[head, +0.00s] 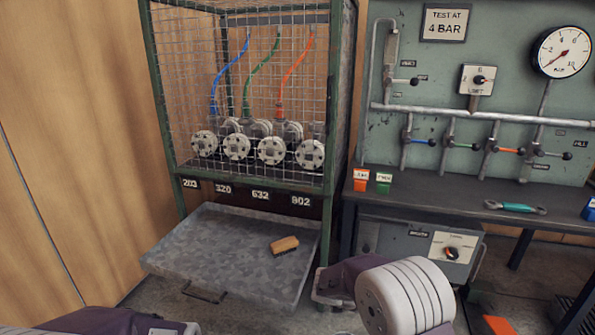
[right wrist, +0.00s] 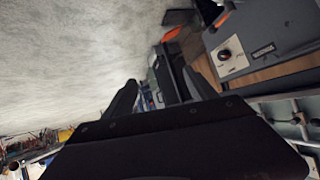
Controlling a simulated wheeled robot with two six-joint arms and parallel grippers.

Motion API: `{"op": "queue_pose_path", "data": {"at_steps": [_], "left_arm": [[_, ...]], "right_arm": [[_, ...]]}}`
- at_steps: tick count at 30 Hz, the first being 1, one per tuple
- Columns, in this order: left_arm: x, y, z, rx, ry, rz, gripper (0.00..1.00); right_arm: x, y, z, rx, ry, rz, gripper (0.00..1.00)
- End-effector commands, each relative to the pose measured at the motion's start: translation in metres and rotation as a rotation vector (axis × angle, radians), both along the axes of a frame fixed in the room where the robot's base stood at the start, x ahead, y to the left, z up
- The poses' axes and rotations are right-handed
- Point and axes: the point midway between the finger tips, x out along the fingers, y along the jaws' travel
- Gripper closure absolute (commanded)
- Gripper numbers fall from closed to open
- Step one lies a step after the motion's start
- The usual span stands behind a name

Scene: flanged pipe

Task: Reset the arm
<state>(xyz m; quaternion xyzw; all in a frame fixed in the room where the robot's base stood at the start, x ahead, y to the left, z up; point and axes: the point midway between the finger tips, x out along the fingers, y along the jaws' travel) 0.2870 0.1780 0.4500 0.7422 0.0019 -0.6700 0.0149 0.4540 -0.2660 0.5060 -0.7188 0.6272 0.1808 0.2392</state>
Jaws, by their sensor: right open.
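My right arm (head: 400,295) shows at the lower right of the head view, as a thick pale ringed joint with a dark purple link. My right gripper (right wrist: 162,80) shows in the right wrist view as two dark fingers spread apart, with nothing between them. Part of my left arm (head: 120,322) shows at the bottom left edge of the head view. My left gripper is out of view.
A wire cage (head: 245,95) holds several flanged pipes with hoses above a pulled-out metal tray (head: 190,255) bearing a brush (head: 284,245). A dark bench (head: 430,197) with a wrench (head: 515,207) stands right, below a gauge (head: 561,52). A grey control box (head: 420,248) sits underneath.

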Motion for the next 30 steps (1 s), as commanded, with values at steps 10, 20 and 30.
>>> {"op": "queue_pose_path", "data": {"at_steps": [10,20,30], "left_arm": [[0.0,0.0,0.103,0.0,0.0,0.0,0.64],[0.0,0.0,0.098,0.0,0.0,0.0,0.64],[0.0,0.0,0.206,0.0,0.0,0.0,0.64]], "right_arm": [[-0.171,0.04,0.067,0.709,0.54,0.517,0.34],[-0.173,0.088,0.042,0.656,0.7,1.241,0.34],[-0.167,0.088,0.15,0.571,0.765,1.408,0.34]]}}
